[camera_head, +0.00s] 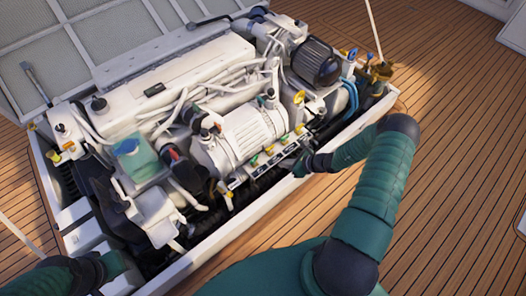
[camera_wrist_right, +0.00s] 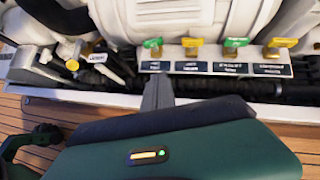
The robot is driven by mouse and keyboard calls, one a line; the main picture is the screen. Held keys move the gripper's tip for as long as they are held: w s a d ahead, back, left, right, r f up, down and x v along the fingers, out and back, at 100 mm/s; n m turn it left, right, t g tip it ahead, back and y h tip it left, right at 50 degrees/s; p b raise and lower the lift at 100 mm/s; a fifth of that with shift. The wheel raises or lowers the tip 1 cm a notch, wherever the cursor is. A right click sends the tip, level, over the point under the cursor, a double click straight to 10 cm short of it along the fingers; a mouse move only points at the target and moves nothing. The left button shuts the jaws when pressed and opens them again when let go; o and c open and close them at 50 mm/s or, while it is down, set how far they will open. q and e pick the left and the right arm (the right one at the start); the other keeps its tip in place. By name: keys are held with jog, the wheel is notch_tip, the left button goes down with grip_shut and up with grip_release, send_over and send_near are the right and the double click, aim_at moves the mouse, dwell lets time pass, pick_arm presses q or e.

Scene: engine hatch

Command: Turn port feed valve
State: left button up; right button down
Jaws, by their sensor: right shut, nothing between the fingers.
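A row of small valves with green and yellow handles runs along the front of the engine. In the right wrist view, the leftmost is a green handle (camera_wrist_right: 152,44), followed by a yellow handle (camera_wrist_right: 191,42), another green handle (camera_wrist_right: 236,43) and another yellow handle (camera_wrist_right: 280,43). Dark label plates (camera_wrist_right: 157,66) sit below them; their print is too small to read surely, so I cannot tell which is the port feed valve. My right gripper (camera_wrist_right: 158,82) is shut and empty, just below the leftmost label. In the head view it (camera_head: 290,163) is by the valve row (camera_head: 264,157).
The white engine (camera_head: 170,75) fills the open hatch. The hatch's white rim (camera_head: 215,240) runs along the near side, with dark hoses inside it. The raised hatch lid (camera_head: 70,50) stands behind. Wooden deck (camera_head: 460,150) is clear at right. My left arm shows at bottom left.

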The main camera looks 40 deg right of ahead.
jog(key=b, duration=0.7)
send_near(254, 161)
jog(key=w+f, duration=0.2)
jog(key=f, duration=0.1)
jog(key=w+f, duration=0.2)
jog(key=shift+d+f, duration=0.15)
jog(key=shift+d, duration=0.2)
jog(key=shift+w+a, duration=0.2)
jog(key=shift+w, duration=0.1)
